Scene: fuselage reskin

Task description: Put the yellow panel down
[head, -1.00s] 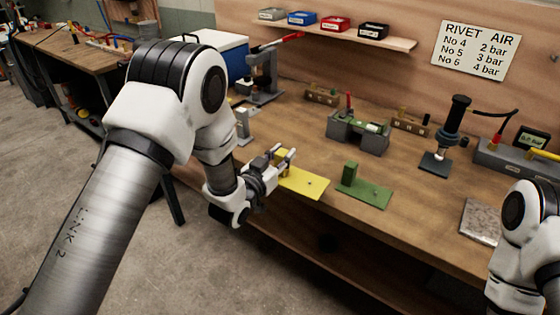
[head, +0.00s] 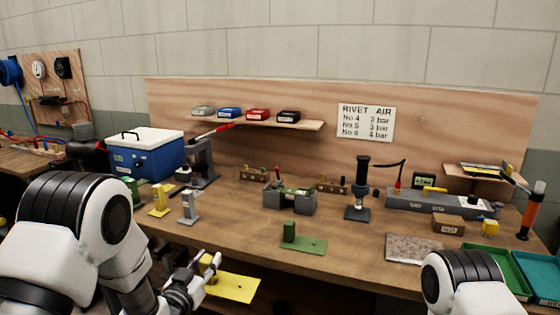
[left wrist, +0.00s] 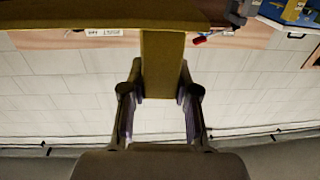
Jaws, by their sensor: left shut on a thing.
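The yellow panel (head: 234,287) is a flat sheet near the bottom of the head view, in front of the bench's front edge. My left gripper (head: 208,268) is shut on its left end. In the left wrist view the panel (left wrist: 120,15) spans the top as a dark yellow sheet, and a yellow strip (left wrist: 162,65) runs down from it between the two fingers (left wrist: 160,100). The far side of the panel is hidden there. Only a part of my right arm shows at the bottom right; its gripper is out of view.
A green plate with an upright block (head: 304,242) lies near the bench's front edge. A speckled slab (head: 413,249) lies to its right. Behind stand a grey fixture (head: 290,200), a black-topped tool (head: 361,190) and a blue cooler (head: 147,160). Green trays (head: 500,270) sit at right.

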